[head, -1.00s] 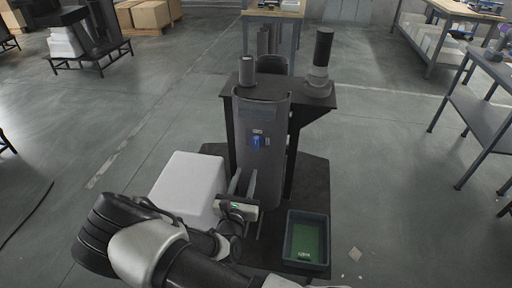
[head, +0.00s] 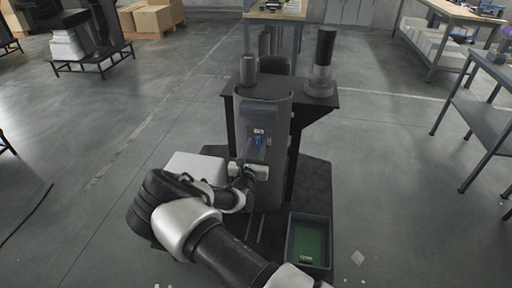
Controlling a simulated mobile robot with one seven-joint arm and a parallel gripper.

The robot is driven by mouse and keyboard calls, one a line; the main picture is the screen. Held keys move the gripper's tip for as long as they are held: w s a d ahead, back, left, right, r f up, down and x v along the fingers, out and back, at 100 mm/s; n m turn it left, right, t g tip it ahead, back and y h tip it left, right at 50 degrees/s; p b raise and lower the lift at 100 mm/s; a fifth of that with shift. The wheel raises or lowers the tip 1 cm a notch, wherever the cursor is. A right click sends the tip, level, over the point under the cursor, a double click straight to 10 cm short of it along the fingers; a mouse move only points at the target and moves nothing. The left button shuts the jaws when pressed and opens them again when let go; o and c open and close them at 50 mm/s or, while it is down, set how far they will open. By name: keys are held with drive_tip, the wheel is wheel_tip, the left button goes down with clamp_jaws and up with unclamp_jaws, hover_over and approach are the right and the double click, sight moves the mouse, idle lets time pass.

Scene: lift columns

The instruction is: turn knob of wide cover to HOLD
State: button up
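The wide cover (head: 282,185) is the curved grey front of the column unit in the middle of the head view. The label's lettering is too small to read. My gripper (head: 255,158) is raised in front of the cover, close to the knob and just below it. Its fingers point at the cover and partly overlap the knob in the picture. I cannot tell whether they touch it or how far apart they are.
A white box (head: 196,169) stands left of the column, partly behind my arm. A dark shelf (head: 328,101) carries a cylinder (head: 323,60). The floor around is mostly clear.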

clamp_jaws()
drive_tip(key=shift+m+p, duration=0.3)
drive_tip(key=shift+d+r+m+p, duration=0.15)
drive_tip(key=shift+d+m+p, duration=0.1)
drive_tip(key=shift+m+p, duration=0.9)
drive_tip(key=m, duration=0.2)
drive_tip(key=m+p, duration=0.1)
drive_tip(key=shift+s+d+f+m, duration=0.1)
drive_tip(key=shift+d+f+m, duration=0.1)
drive_tip(key=shift+m, duration=0.15)
drive_tip(key=m, duration=0.3)
drive_tip(key=f+m, duration=0.1)
drive_tip(key=m, duration=0.7)
drive_tip(key=shift+d+f, duration=0.2)
drive_tip(key=shift+d, duration=0.05)
drive_tip(key=shift+m, duration=0.3)
